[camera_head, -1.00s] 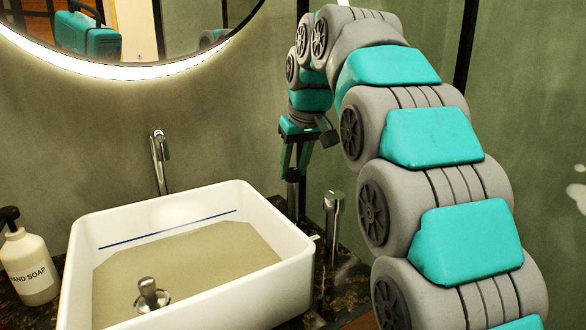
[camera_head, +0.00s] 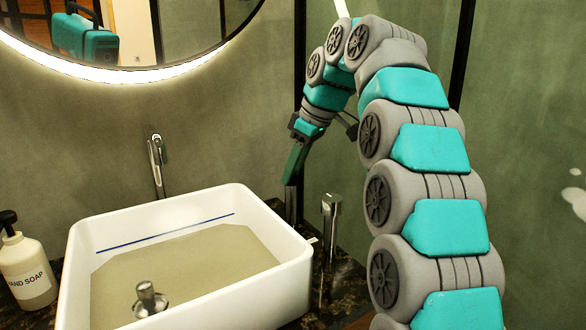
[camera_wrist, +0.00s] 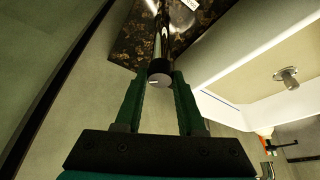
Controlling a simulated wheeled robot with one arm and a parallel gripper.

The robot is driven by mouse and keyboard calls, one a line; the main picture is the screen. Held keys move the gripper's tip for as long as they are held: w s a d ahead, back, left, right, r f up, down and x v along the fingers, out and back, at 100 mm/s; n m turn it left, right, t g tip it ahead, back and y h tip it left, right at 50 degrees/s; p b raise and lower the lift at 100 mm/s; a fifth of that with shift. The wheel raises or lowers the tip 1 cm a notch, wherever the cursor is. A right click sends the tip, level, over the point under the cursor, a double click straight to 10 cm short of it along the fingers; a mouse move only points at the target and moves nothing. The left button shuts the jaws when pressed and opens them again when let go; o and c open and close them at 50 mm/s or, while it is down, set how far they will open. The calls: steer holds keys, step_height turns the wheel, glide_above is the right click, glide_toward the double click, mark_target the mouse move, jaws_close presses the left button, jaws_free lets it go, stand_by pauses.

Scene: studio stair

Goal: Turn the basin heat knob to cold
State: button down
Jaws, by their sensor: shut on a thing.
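The heat knob (camera_wrist: 160,72) looks like a round grey cap with a small white mark near its rim, between the two fingertips in the wrist view. In the head view, its slim dark post (camera_head: 291,205) stands behind the right rear corner of the white basin (camera_head: 78,245). My gripper (camera_head: 292,180) points down at the top of this post, and its fingers show nearly edge-on. In the wrist view, my gripper (camera_wrist: 159,76) is shut on the knob, with a finger on either side.
A second metal post (camera_head: 331,212) stands close by at the right. A chrome spout (camera_head: 158,165) rises behind the basin. A hand soap bottle (camera_head: 27,268) stands at the left, a round lit mirror (camera_head: 130,74) hangs above. A metal drain plug (camera_head: 149,298) sits in the basin.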

steer(key=shift+r, duration=0.1)
stand_by(0.3)
steer(key=c, duration=0.5)
jaws_free()
